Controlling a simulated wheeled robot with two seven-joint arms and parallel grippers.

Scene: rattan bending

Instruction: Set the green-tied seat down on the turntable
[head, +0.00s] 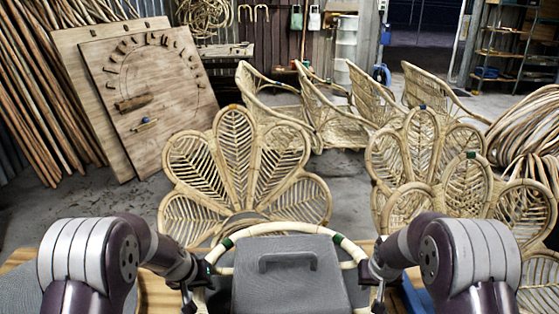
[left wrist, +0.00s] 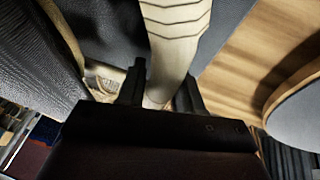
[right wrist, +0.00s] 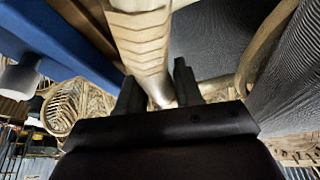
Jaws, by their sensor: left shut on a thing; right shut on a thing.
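The seat (head: 285,229) shows as a pale rattan hoop with a green tie (head: 227,244) at its upper left and another green tie (head: 337,240) at its upper right. My left gripper (head: 200,278) is shut on its left side, and my right gripper (head: 373,277) is shut on its right side. The wrapped rattan rises from between the fingers in the left wrist view (left wrist: 173,40) and in the right wrist view (right wrist: 142,45). I cannot make out the turntable clearly, nor whether the seat touches anything below.
A grey ribbed block with a handle (head: 288,285) hides the near part of the hoop. A fan-shaped rattan back (head: 240,165) stands just beyond. More rattan backs (head: 425,150) stand at right. A wooden surface (head: 158,294) shows at lower left. A wooden board (head: 150,95) leans behind.

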